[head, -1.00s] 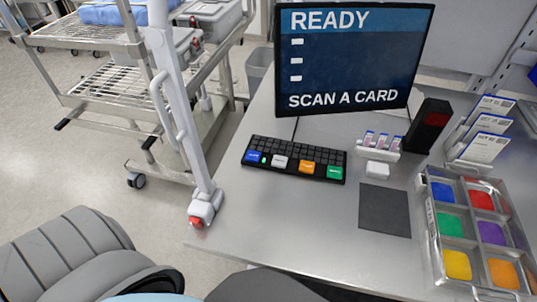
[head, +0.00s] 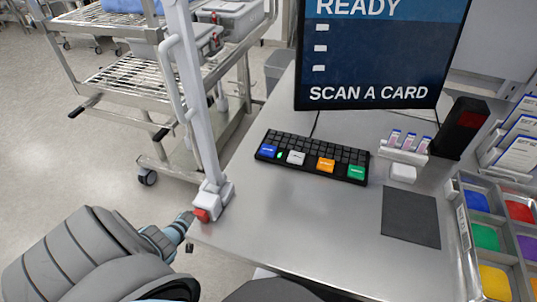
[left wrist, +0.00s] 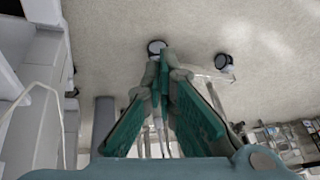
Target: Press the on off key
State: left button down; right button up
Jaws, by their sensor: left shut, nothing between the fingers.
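A black keyboard (head: 312,158) lies on the steel table, with a blue key (head: 267,150), a white key (head: 296,157), an orange key (head: 326,165) and a green key (head: 356,172) along its front. The key labels are too small to read, so I cannot tell which is the on off key. My left gripper (head: 186,222) is at the table's front left corner, beside the post's foot and well apart from the keyboard. In the left wrist view its green fingers (left wrist: 161,60) meet at the tips, empty, with floor beyond. My right gripper is not in view.
A white post (head: 197,100) with a red-ended foot stands at the table's left corner. A monitor (head: 380,50) reads READY, SCAN A CARD. A grey mat (head: 411,217), vial rack (head: 404,149) and color bin tray (head: 458,237) are to the right. The front table area is clear.

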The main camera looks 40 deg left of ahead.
pick_arm(q)
jog(key=w+a+r+m+t, duration=0.2)
jog(key=w+r+m+t, duration=1.1)
jog(key=w+r, duration=1.25)
jog(key=w+d+r+m+t+h, duration=0.1)
jog(key=w+d+r+m+h, duration=0.3)
jog(key=r+m, duration=0.55)
jog(key=w+d+r+m+t+h, duration=0.1)
jog(key=d+r+m+h, duration=0.4)
jog(key=d+r+m, duration=0.4)
jog(key=s+d+r+m+g+h, duration=0.3)
jog(key=d+r+m+g+h, duration=0.25)
jog(key=m, duration=0.95)
jog(key=s+f+m+g+y, duration=0.3)
jog(key=s+m, duration=0.3)
jog(key=m, duration=0.7)
jog(key=shift+s+d+g+y, duration=0.2)
jog(key=shift+d+g+y, duration=0.1)
jog(key=shift+g+y, duration=0.5)
jog(key=shift+w+f+m, duration=0.1)
jog(key=shift+m, duration=0.15)
